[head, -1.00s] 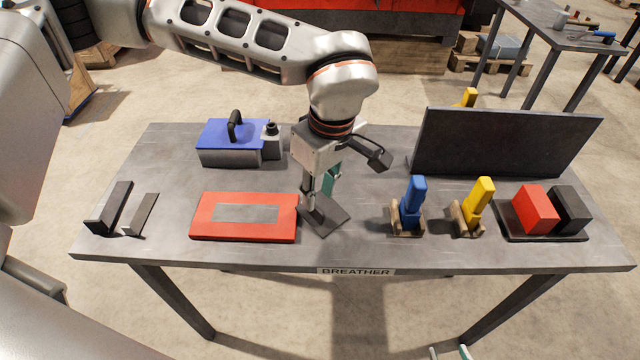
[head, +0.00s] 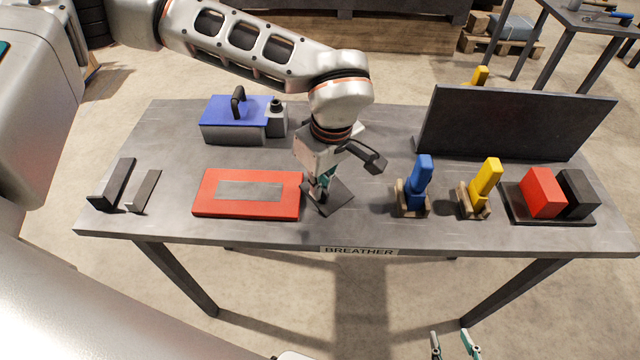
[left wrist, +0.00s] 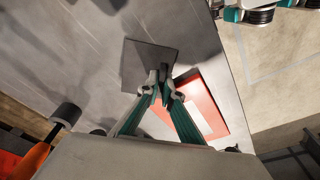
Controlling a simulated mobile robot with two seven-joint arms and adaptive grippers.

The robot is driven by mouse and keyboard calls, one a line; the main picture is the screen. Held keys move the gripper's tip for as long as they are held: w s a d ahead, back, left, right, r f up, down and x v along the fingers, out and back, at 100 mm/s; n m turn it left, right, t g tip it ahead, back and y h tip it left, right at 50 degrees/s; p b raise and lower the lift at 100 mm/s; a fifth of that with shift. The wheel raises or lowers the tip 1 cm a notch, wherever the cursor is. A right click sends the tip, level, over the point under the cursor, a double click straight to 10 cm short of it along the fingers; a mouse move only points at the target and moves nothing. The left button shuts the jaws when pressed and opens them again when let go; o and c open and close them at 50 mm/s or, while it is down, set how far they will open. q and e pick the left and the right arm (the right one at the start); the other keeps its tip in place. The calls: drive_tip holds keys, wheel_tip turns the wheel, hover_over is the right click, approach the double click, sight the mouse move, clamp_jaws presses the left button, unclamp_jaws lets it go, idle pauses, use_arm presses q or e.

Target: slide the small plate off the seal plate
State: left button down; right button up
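The seal plate (head: 200,193) appears to be the red slab with a grey rectangle in its top, lying on the table's left half; it also shows in the left wrist view (left wrist: 215,118). The small plate appears to be the dark square (head: 338,197) at its right side, also seen in the left wrist view (left wrist: 146,55). I cannot tell whether their edges touch. My left gripper (head: 320,198) is low over the small plate's left part. In the left wrist view its fingertips (left wrist: 160,76) are together; contact is unclear. My right gripper (head: 453,346) is open and empty before the table.
A blue-lidded box (head: 232,134) stands behind the seal plate. Dark bars (head: 114,185) lie at far left. Blue (head: 419,180) and yellow (head: 487,180) pieces in holders, a red block (head: 543,193) and an upright dark panel (head: 515,125) occupy the right. Bare table lies between.

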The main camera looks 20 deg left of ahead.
use_arm(q)
drive_tip(key=shift+d, duration=0.15)
drive_tip(key=shift+s+d, duration=0.1)
drive_tip(key=shift+d, duration=0.6)
drive_tip(key=c, duration=2.2)
unclamp_jaws()
drive_tip(key=shift+o, duration=0.2)
drive_tip(key=shift+r, duration=0.2)
wheel_tip(320, 180, up, 12)
drive_tip(key=d, duration=0.1)
drive_tip(key=shift+s+d+f, duration=0.2)
drive_tip(key=shift+s+d, duration=0.05)
drive_tip(key=shift+s, duration=0.2)
